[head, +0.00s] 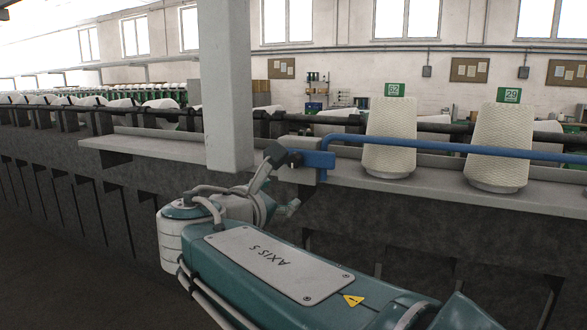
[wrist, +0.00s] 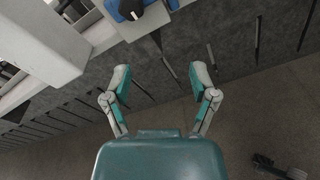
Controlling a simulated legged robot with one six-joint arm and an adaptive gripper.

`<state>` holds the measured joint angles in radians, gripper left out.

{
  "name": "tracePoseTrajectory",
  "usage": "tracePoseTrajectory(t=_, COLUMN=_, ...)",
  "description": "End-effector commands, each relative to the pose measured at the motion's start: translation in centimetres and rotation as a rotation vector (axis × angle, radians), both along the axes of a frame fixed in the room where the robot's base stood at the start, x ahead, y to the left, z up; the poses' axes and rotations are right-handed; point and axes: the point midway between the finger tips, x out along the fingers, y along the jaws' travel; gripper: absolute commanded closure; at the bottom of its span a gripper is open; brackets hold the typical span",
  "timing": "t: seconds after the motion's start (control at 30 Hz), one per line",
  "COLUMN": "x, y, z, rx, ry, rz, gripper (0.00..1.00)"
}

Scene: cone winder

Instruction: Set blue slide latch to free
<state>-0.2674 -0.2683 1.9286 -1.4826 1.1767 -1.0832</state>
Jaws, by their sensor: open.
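The blue slide latch shows in the head view as a blue block (head: 318,160) at the shelf's front edge, beside the grey post. A black knob (head: 277,155) sticks out at its left. In the wrist view, blue latch parts (wrist: 118,10) and the black knob (wrist: 131,8) are at the top edge, partly cut off. My gripper (wrist: 161,76) is open and empty, its two fingers spread apart below the knob in that view. In the head view my gripper (head: 277,190) is close to the latch, partly hidden by my arm.
A blue rail (head: 450,146) runs right from the latch, in front of two white yarn cones (head: 391,140) (head: 499,147) on the grey shelf (head: 450,190). A thick grey post (head: 224,85) stands just left of the latch. Open floor (wrist: 255,115) lies below the machine.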

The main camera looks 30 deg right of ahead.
Motion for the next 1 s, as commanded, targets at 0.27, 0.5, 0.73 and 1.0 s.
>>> tracePoseTrajectory(t=0.27, x=1.7, y=0.5, z=2.7, rx=-0.173, ry=0.030, rz=0.014, gripper=0.25)
tracePoseTrajectory(t=0.5, x=4.0, y=-2.5, z=2.6, rx=-0.169, ry=0.031, rz=0.009, gripper=0.25)
tracePoseTrajectory(t=0.73, x=6.5, y=-5.7, z=2.6, rx=-0.169, ry=0.030, rz=0.011, gripper=0.25)
tracePoseTrajectory(t=1.0, x=7.9, y=-7.3, z=2.6, rx=-0.168, ry=0.029, rz=0.015, gripper=0.25)
